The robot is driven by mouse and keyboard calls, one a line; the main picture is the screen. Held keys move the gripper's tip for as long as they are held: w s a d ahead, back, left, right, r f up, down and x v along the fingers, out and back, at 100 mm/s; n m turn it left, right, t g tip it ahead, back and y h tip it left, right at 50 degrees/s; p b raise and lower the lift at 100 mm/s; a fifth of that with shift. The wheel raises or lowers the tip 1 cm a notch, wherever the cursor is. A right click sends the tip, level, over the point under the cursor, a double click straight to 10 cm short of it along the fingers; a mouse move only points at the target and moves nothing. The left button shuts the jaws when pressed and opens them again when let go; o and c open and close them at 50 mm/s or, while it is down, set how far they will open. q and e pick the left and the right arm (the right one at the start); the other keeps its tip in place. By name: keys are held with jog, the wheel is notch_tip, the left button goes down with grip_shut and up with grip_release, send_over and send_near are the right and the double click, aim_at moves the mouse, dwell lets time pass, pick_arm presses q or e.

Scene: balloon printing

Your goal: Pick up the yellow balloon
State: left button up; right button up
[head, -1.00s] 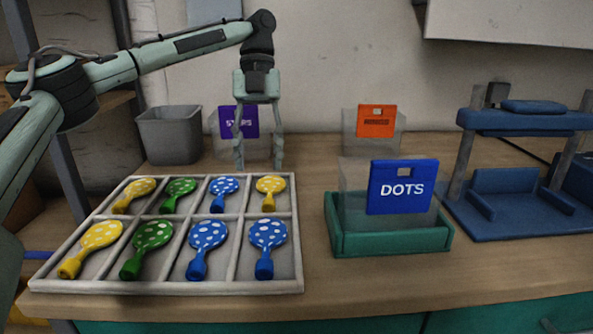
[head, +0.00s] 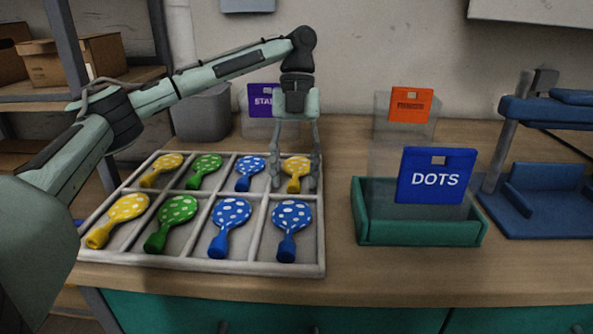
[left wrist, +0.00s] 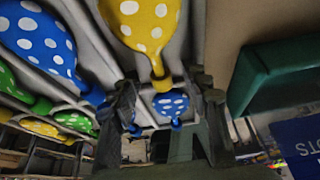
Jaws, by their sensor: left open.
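A yellow balloon with white dots (head: 297,166) lies in the back right compartment of the grey tray (head: 166,261). My left gripper (head: 294,187) is open and points down over it, one finger on each side. In the left wrist view the yellow balloon (left wrist: 145,22) is at the top, with its neck between the open fingers of the left gripper (left wrist: 165,95). I cannot tell whether the fingers touch it. Two more yellow balloons lie in the left column, one at the back (head: 163,168) and one at the front (head: 121,217). My right gripper is not in view.
Green balloons (head: 171,219) and blue balloons (head: 232,214) fill the other compartments. A teal holder (head: 420,231) with a blue DOTS card (head: 436,175) stands right of the tray.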

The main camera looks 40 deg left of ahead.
pick_arm(q)
jog(key=c, duration=0.8)
jog(key=shift+c, duration=0.2)
